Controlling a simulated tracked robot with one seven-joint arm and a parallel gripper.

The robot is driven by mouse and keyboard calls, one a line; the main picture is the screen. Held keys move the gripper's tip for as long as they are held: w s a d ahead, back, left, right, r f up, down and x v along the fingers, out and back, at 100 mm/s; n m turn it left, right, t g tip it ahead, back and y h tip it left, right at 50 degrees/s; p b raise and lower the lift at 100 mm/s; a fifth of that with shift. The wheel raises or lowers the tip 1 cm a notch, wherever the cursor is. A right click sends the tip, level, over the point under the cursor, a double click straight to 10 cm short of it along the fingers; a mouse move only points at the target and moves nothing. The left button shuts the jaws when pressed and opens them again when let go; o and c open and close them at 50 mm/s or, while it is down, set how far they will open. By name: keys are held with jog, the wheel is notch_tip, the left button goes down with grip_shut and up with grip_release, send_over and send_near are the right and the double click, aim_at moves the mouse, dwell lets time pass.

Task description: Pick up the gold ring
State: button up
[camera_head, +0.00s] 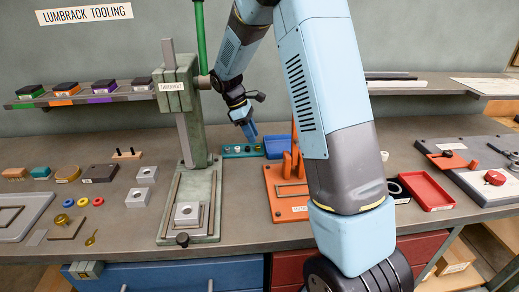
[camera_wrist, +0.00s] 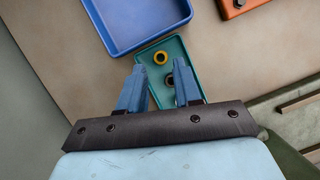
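A gold-yellow ring (camera_wrist: 160,57) with a dark centre lies in a narrow teal tray (camera_wrist: 176,52) in the wrist view. A small dark round piece (camera_wrist: 170,79) lies beside it, between the fingers in the picture. My gripper (camera_wrist: 160,78) is open and empty, with its two blue fingers apart over the near part of the tray. The ring shows just beyond the fingertips, not between them. In the head view, my gripper (camera_head: 250,136) points down above the teal tray (camera_head: 230,155); the pieces there are too small to tell apart.
A blue tray (camera_wrist: 112,42) adjoins the teal tray. The green press (camera_head: 183,120) stands left of my gripper, and an orange fixture (camera_head: 284,203) is nearer the front. At the left lie a yellow ring (camera_head: 68,203) and blue (camera_head: 83,202) and red (camera_head: 98,201) rings.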

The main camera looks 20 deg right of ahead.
aim_at(254, 150)
jog(key=shift+a+x, duration=0.15)
jog(key=shift+x, duration=0.9)
jog(key=shift+a+x, duration=0.15)
jog(key=shift+x, duration=0.85)
jog(key=shift+w+f, duration=0.1)
jog(key=shift+f, duration=0.05)
grip_shut()
